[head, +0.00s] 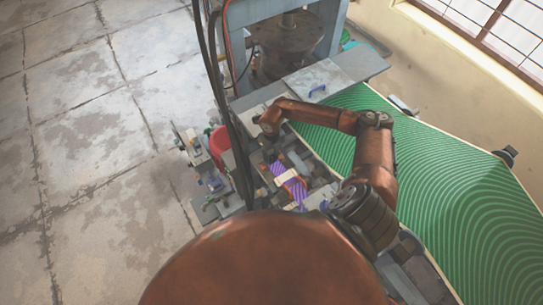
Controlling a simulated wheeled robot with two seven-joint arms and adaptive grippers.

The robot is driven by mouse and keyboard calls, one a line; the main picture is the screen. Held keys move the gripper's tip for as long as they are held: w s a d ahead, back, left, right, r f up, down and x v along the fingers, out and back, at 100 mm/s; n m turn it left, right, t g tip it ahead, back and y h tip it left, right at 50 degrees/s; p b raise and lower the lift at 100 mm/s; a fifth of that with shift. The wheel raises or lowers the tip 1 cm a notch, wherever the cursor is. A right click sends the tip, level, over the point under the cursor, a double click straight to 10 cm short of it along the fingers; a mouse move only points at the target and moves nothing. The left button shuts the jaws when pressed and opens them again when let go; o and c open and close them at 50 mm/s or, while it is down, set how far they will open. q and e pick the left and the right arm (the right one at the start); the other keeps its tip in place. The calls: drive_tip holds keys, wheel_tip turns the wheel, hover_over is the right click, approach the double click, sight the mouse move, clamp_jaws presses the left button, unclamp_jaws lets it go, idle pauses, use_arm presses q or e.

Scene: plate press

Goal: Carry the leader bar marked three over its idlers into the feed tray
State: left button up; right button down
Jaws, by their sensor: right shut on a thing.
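My right gripper (268,134) points down above the narrow machine bed at the middle of the view. It is shut on a leader bar, which is mostly hidden under the wrist; its mark cannot be read. A purple striped strip (279,170) lies just below the gripper in the picture, with a pale cream piece (286,177) across it and orange parts beside it. I cannot tell the idlers or the feed tray apart among the small grey parts around the strip. My left gripper is not in view.
A large green board with wavy lines (450,205) lies to the right of my right arm. The grey press frame (334,30) and a plate with a blue handle (318,82) stand behind. A red round part (219,142) is left of dark cables. Bare floor lies left.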

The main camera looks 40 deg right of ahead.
sight(271, 157)
drive_tip(key=c, duration=2)
unclamp_jaws()
drive_tip(key=shift+f, duration=0.2)
drive_tip(key=shift+c, duration=0.2)
drive_tip(key=o, duration=0.5)
drive_tip(key=shift+c, duration=0.2)
drive_tip(key=shift+r, duration=0.1)
drive_tip(key=shift+r, duration=0.5)
wheel_tip(271, 157, up, 11)
drive_tip(key=b, duration=0.2)
drive_tip(key=shift+r, duration=0.15)
